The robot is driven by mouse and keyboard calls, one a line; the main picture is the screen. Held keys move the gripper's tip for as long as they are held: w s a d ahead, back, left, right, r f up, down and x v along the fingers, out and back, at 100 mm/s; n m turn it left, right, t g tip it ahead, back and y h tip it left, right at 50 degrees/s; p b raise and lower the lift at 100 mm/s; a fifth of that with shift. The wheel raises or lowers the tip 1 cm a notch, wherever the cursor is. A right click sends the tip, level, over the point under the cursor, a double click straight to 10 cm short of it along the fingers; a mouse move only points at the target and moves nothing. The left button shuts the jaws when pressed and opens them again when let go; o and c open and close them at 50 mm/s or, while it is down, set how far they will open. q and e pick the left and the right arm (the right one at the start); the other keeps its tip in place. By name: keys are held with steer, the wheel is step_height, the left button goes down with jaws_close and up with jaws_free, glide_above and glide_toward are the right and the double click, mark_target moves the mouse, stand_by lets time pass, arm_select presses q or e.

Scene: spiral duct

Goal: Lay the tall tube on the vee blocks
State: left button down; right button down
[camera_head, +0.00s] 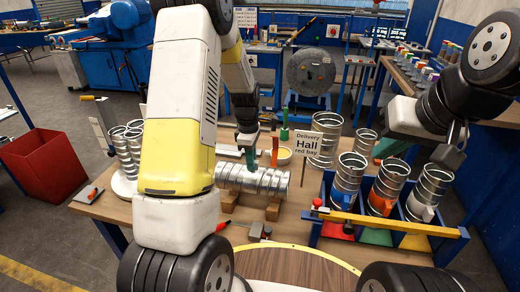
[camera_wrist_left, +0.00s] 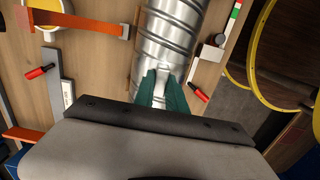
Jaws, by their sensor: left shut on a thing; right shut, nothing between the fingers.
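The ribbed silver tube (camera_head: 252,180) lies on its side on the wooden vee blocks (camera_head: 274,208), which show beneath it. My left gripper (camera_head: 247,152) is above the tube, fingers down. In the left wrist view its green fingers (camera_wrist_left: 162,90) are shut on a small pale tab on the tube (camera_wrist_left: 168,35). The far end of the tube is cut off in that view, and my left arm stands close to its left end in the head view. My right gripper (camera_head: 455,145) is shut and empty, raised at the right above the rack.
A rack (camera_head: 390,222) with red, green and yellow bays holds upright tubes at the right. A "Delivery Hall red bay" sign (camera_head: 308,143) stands behind the lying tube. More upright tubes (camera_head: 325,135) stand at the back. A round board (camera_head: 290,270) is in front. A red bin (camera_head: 47,165) is at the left.

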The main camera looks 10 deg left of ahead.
arm_select(q)
steer(key=shift+f, duration=2.25)
steer(key=c, duration=1.3)
jaws_free()
steer(key=shift+a+r, duration=0.2)
steer(key=shift+r, duration=3.75)
